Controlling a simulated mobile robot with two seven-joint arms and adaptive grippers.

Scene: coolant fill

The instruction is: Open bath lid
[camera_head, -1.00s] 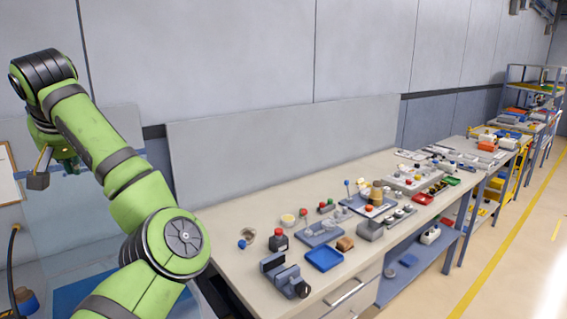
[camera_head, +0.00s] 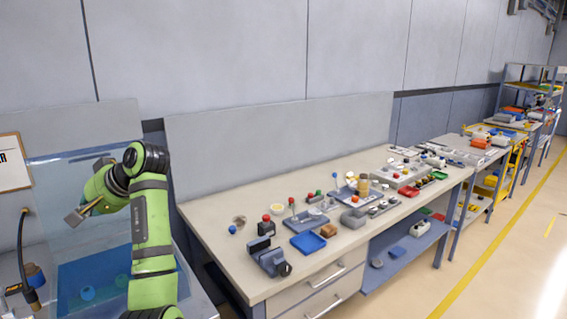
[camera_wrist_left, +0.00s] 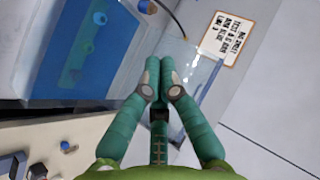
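The bath lid (camera_head: 52,190) looks like a large clear sheet standing up over the bath at the left of the head view. A clear edge of it shows near the fingers in the left wrist view (camera_wrist_left: 200,85). The bath's blue interior (camera_head: 100,285) lies below it, and it also shows at upper left in the left wrist view (camera_wrist_left: 72,35). My left gripper (camera_wrist_left: 159,62) has its fingertips together, close to the clear sheet. I see nothing between them, and contact with the lid cannot be told. My right gripper is out of view.
A workbench (camera_head: 215,215) stands to the right with several small parts, a blue tray (camera_head: 308,243) and a grey vise (camera_head: 268,257). A black hose (camera_head: 22,250) hangs left of the bath. A sign (camera_head: 12,163) is on the wall behind.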

